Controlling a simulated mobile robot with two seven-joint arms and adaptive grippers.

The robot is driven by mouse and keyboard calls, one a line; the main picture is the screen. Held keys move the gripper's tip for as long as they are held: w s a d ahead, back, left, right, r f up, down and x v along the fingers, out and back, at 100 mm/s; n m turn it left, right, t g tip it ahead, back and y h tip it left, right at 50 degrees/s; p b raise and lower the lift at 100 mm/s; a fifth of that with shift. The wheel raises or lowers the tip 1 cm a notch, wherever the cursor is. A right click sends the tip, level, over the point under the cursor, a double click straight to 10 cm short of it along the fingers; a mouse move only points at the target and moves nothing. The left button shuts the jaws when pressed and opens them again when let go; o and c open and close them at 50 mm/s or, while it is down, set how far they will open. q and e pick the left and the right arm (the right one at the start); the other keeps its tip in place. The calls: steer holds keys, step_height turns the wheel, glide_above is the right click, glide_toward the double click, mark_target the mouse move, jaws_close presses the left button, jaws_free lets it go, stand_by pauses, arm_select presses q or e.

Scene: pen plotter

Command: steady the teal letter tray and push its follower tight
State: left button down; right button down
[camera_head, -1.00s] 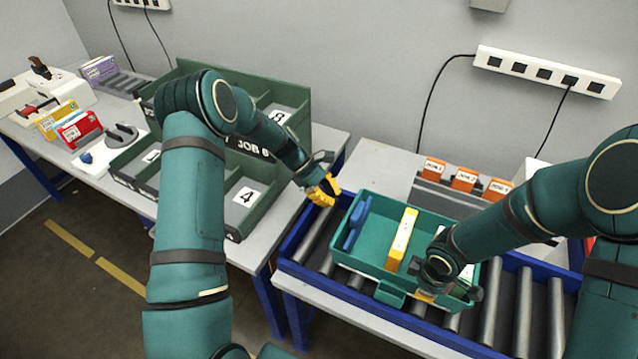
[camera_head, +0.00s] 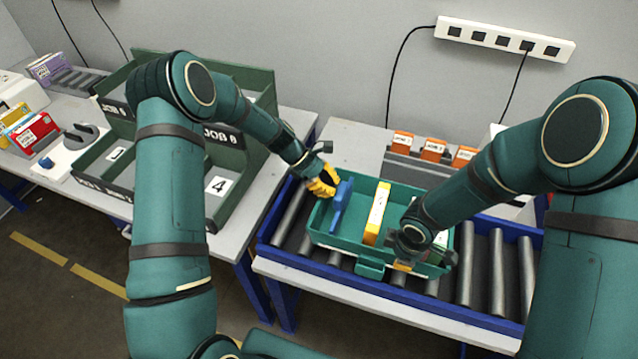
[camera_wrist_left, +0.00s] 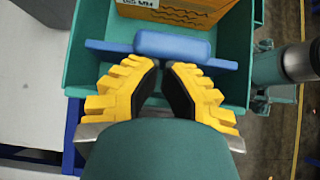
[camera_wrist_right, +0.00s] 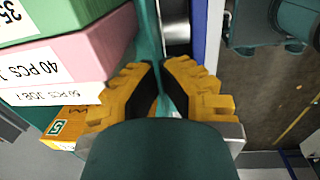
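The teal letter tray (camera_head: 371,269) sits on the roller conveyor. Its blue follower (camera_head: 341,206) stands upright near the tray's left end, with a gap to a yellow-orange box (camera_head: 376,214) on its right. My left gripper (camera_head: 324,184) is at the tray's left end. In the left wrist view its fingertips (camera_wrist_left: 161,64) are nearly together, at the back of the follower's handle (camera_wrist_left: 172,45) and not around it; contact is hard to tell. My right gripper (camera_head: 403,266) is at the tray's near right wall. In the right wrist view its fingers (camera_wrist_right: 160,66) pinch this teal wall.
Green (camera_wrist_right: 60,15) and pink (camera_wrist_right: 75,58) labelled boxes stand in the tray beside my right gripper. A blue rail (camera_head: 478,324) edges the conveyor. Orange-tabbed cards (camera_head: 433,149) stand behind the tray. A green sorting rack (camera_head: 240,190) is to the left.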

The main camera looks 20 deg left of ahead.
steer(key=shift+a, duration=0.1)
arm_select(q)
steer(key=d, duration=0.9)
steer(key=shift+d, duration=0.2)
steer(key=shift+a, duration=0.1)
